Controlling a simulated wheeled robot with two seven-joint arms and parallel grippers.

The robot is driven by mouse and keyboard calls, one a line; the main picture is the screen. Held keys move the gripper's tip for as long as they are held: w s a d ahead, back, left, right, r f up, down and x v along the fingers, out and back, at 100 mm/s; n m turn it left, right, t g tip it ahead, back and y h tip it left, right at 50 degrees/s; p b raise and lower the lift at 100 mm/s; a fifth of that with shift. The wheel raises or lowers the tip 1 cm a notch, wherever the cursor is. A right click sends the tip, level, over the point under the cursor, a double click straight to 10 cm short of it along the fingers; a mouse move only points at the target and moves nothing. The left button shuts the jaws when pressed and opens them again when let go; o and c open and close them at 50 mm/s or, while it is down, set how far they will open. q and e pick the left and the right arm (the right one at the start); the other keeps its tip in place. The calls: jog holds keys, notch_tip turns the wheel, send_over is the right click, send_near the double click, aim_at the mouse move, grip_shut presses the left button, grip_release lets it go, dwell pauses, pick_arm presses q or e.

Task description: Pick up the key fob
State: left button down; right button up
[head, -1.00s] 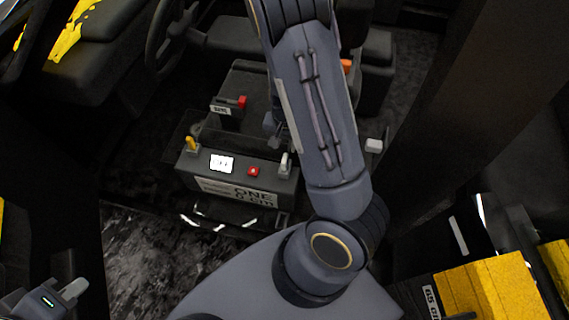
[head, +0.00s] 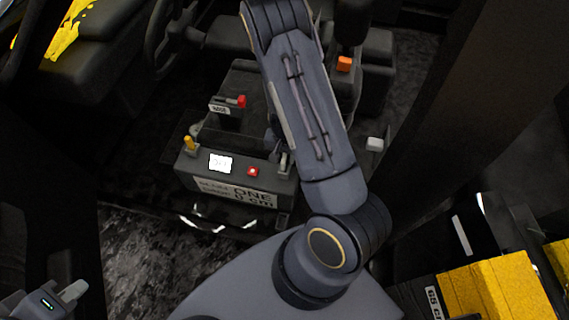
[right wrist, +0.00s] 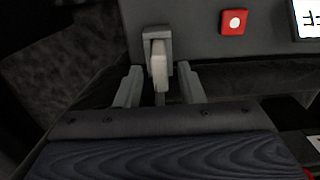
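I cannot tell for certain which thing is the key fob. A small grey upright piece (right wrist: 159,65) on the side of the control box shows in the right wrist view; a pale upright piece (head: 285,162) stands at the box's right end in the head view. My right gripper (right wrist: 159,72) is open, its two fingers on either side of the grey piece and apart from each other; I cannot tell whether they touch it. In the head view my right arm mostly hides this gripper. My left gripper (head: 76,291) is at the lower left, far from the box, its fingers barely visible.
The control box (head: 215,174) carries a lit display (head: 220,163), a red button (head: 252,171) and a yellow-tipped lever (head: 189,143). Behind are a red-knobbed lever (head: 241,101) and an orange block (head: 344,63). A pale block (head: 374,144) lies right. Yellow boxes (head: 495,285) stand lower right.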

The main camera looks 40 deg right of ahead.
grip_shut()
